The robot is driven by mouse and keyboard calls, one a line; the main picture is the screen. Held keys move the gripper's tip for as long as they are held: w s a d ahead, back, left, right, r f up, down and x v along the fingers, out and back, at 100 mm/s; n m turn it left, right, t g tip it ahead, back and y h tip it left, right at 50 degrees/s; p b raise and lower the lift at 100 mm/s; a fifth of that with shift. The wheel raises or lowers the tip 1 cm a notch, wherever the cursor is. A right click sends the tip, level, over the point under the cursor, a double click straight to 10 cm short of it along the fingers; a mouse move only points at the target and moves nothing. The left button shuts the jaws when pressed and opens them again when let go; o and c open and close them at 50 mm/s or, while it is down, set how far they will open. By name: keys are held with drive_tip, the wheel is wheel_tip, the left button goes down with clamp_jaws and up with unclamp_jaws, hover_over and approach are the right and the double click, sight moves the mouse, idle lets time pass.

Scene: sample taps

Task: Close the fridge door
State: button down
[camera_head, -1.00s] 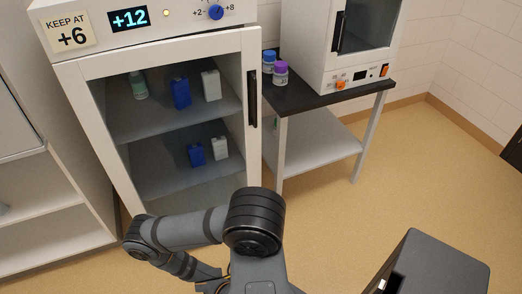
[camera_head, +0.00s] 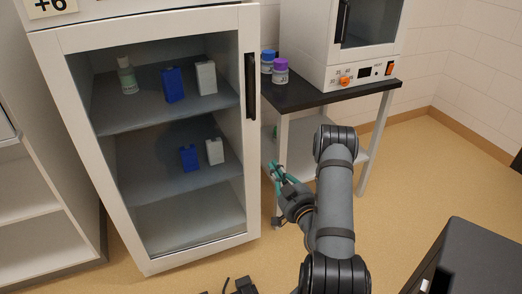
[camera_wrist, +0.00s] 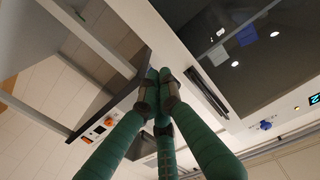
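The white fridge with its glass door (camera_head: 185,240) stands at the left in the head view. The door looks flush or nearly flush with the cabinet; I cannot tell whether a small gap is left. Its black upright handle (camera_head: 251,86) is on the door's right side and also shows in the wrist view (camera_wrist: 208,92). My gripper (camera_head: 278,171), with teal fingers, is just right of the door's lower right edge, below the handle. In the wrist view my gripper (camera_wrist: 158,76) has its fingertips together with nothing seen between them. I cannot tell whether they touch the door.
A table with a dark top (camera_head: 318,95) stands right of the fridge, bearing a white oven-like device (camera_head: 335,65) and two small bottles, blue-capped (camera_head: 267,62) and purple-capped (camera_head: 280,71). Bottles and boxes sit inside the fridge. Open shelving (camera_head: 40,235) is at the left.

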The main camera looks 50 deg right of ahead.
drive_tip(key=p, duration=0.4)
approach(259, 137)
drive_tip(key=x, duration=0.6)
drive_tip(key=shift+w+d, duration=0.2)
drive_tip(key=shift+w, duration=0.15)
